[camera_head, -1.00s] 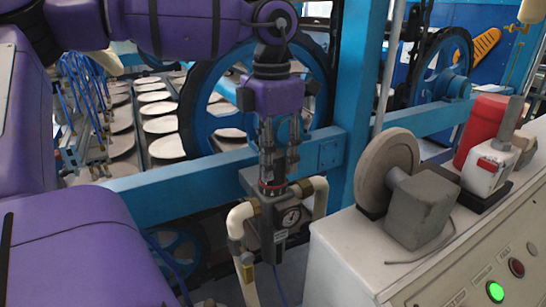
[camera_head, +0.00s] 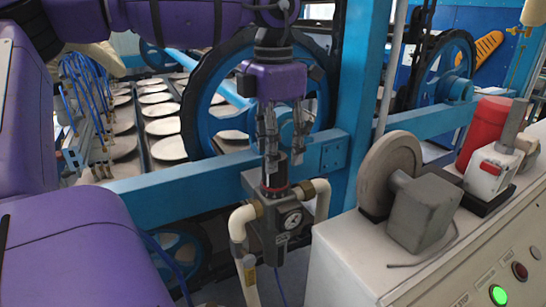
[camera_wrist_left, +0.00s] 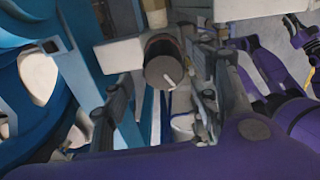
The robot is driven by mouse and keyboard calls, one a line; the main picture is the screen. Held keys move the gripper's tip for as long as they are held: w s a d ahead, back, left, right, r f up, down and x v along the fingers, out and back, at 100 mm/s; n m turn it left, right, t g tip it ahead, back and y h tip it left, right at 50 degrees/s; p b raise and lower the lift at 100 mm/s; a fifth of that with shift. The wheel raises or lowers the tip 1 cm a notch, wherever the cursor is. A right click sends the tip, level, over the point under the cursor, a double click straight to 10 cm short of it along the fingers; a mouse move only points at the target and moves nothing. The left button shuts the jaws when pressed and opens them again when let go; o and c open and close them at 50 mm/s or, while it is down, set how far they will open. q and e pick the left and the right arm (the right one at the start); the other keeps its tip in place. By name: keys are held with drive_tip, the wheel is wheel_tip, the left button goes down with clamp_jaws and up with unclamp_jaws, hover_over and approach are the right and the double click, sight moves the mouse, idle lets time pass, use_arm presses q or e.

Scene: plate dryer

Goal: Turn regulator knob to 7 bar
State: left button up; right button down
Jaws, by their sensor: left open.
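The regulator (camera_head: 268,228) is a grey unit with a round gauge (camera_head: 292,219) on its front. Its dark, upright knob (camera_head: 274,178) has a red ring at its base. In the left wrist view the knob (camera_wrist_left: 164,66) shows its round end with a white pointer mark; no bar numbers are legible. My left gripper (camera_head: 284,148) is open and points down just above the knob, with its fingers spread and nothing held. In the left wrist view the fingers (camera_wrist_left: 156,112) stand on either side of the knob's end.
White pipes (camera_head: 320,199) bend out on both sides of the regulator. A blue beam (camera_head: 185,180) runs behind it, with a large blue wheel (camera_head: 205,126) beyond. A white cabinet (camera_head: 350,260) with a motor and buttons stands close on the right.

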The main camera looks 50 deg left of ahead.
use_arm(q)
wheel_tip(320, 180, up, 9)
drive_tip(key=shift+r, duration=0.15)
idle(0.7)
